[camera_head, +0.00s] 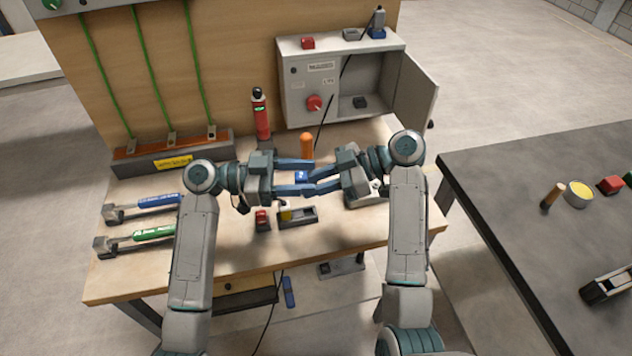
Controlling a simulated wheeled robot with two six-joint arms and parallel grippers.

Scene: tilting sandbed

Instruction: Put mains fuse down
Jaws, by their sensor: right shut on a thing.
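A small blue block with a white mark (301,176), which may be the mains fuse, shows between the fingertips above the middle of the bench. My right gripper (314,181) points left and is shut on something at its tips. The fingers overlap the view, so I cannot tell for certain that it is this block. My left gripper (313,175) points right, with its blue fingers spread apart around the same spot.
Blue-handled (158,200) and green-handled (153,233) tools lie at the bench's left. A red canister (260,114) and an orange peg (307,146) stand behind the grippers. A red block (262,220) and a grey tray (298,219) sit in front.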

